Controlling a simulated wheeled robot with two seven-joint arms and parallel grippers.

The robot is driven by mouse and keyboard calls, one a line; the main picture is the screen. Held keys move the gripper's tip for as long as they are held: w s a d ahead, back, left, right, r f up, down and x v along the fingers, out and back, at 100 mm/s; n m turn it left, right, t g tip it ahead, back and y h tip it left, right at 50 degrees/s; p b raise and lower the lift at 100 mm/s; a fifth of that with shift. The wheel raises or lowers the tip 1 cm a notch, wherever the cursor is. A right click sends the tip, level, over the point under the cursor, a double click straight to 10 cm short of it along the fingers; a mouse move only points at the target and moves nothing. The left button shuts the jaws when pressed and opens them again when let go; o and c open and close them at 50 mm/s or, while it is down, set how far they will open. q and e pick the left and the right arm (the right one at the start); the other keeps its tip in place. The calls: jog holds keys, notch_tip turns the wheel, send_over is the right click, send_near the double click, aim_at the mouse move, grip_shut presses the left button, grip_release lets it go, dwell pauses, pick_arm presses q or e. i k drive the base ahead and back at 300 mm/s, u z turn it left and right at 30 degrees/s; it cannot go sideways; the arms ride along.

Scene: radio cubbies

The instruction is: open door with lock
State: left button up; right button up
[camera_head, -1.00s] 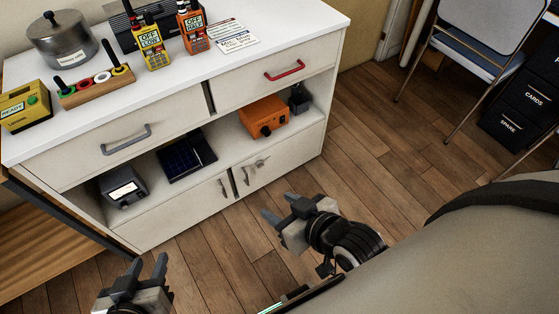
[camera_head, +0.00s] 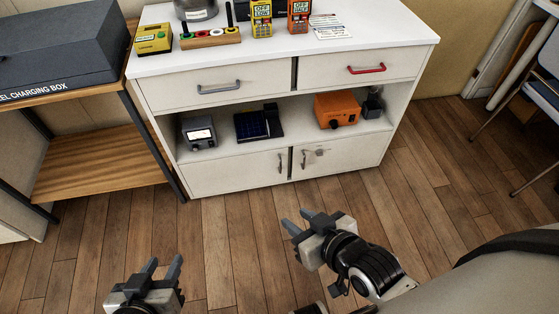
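The white cabinet (camera_head: 240,172) has two low doors side by side under an open shelf. The right door (camera_head: 350,158) is shut and carries a dark handle and a small round metal lock (camera_head: 320,152) near its inner edge. The left door (camera_head: 232,176) is shut too, with a dark handle (camera_head: 281,163). My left gripper (camera_head: 163,266) is open and empty, low at the left, in front of the cabinet. My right gripper (camera_head: 293,222) is open and empty, below the doors in the picture and apart from them. Whether a key sits in the lock is too small to tell.
On the shelf are a grey meter (camera_head: 198,133), a dark panel (camera_head: 258,123) and an orange box (camera_head: 337,109). Above are a grey-handled drawer (camera_head: 219,87) and a red-handled drawer (camera_head: 366,69). A charging box (camera_head: 60,45) stands on a rack at left. The wooden floor (camera_head: 235,240) in front is clear.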

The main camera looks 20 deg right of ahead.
aim_at(341, 155)
jog(key=z, duration=0.1)
jog(key=i, duration=1.3)
jog(key=z, duration=0.3)
